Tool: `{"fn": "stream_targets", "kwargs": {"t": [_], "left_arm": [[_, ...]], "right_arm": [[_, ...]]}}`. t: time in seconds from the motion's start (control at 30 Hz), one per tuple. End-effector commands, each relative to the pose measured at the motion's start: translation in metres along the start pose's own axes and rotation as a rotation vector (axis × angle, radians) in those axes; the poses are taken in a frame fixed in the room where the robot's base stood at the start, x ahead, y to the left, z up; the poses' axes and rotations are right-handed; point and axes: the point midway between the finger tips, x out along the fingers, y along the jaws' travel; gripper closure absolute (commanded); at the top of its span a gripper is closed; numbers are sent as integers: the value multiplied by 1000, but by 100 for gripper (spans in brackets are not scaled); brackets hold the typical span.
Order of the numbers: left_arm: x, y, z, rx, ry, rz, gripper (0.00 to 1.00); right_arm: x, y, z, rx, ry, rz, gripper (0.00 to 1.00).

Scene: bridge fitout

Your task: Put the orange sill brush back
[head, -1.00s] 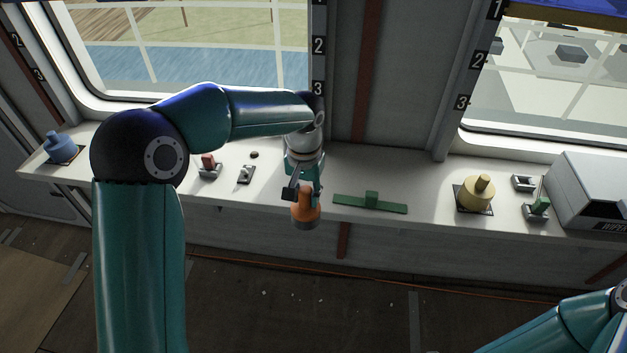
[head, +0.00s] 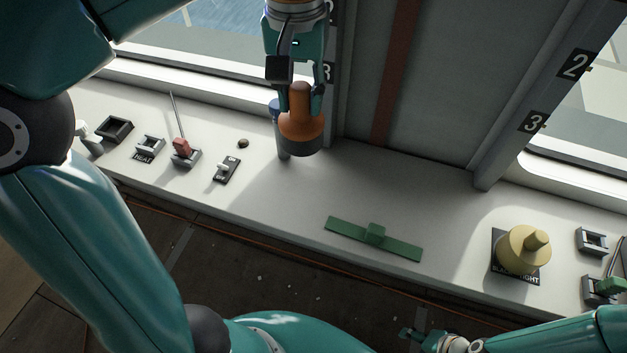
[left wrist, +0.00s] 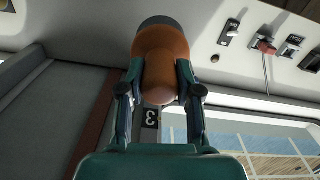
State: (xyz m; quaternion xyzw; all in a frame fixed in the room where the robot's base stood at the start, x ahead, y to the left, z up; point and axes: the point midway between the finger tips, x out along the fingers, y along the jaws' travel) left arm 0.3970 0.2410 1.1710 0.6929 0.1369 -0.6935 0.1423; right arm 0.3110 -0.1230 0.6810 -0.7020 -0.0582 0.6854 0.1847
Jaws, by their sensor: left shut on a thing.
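The orange sill brush (head: 301,133) has a rounded orange body, a narrower handle and a dark grey base. My left gripper (head: 300,97) is shut on its handle and holds it roughly upright, base down, near the window wall. In the left wrist view the brush (left wrist: 163,52) sits between the two fingers, with its base pointing away from the gripper. Whether the base is clear of the sill (head: 285,200) is hard to tell. My right gripper (head: 424,339) is low at the bottom edge, apart from everything on the sill; its opening is unclear.
A green bar with a block (head: 374,236) lies on the middle of the sill. A yellow knob-topped piece (head: 524,250) stands on a dark pad at right. Switches, including a red-handled one (head: 182,148), line the left. A grey-blue upright thing (head: 283,146) is partly hidden behind the brush.

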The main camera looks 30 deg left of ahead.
Motion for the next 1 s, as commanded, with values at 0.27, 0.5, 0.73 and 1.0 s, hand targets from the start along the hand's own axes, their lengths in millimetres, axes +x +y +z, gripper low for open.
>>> {"fn": "stream_targets", "kwargs": {"t": [0.27, 0.5, 0.73, 1.0], "left_arm": [[60, -3, 1, -4, -6, -3, 100], [122, -2, 0, -1, -6, -3, 100], [151, 0, -1, 1, -2, -1, 100], [180, 0, 0, 3, -4, -3, 100]], "right_arm": [[10, 4, 0, 0, -1, 0, 41], [14, 5, 0, 0, 0, 0, 41], [15, 5, 0, 0, 0, 0, 41], [16, 6, 0, 0, 0, 0, 41]]}}
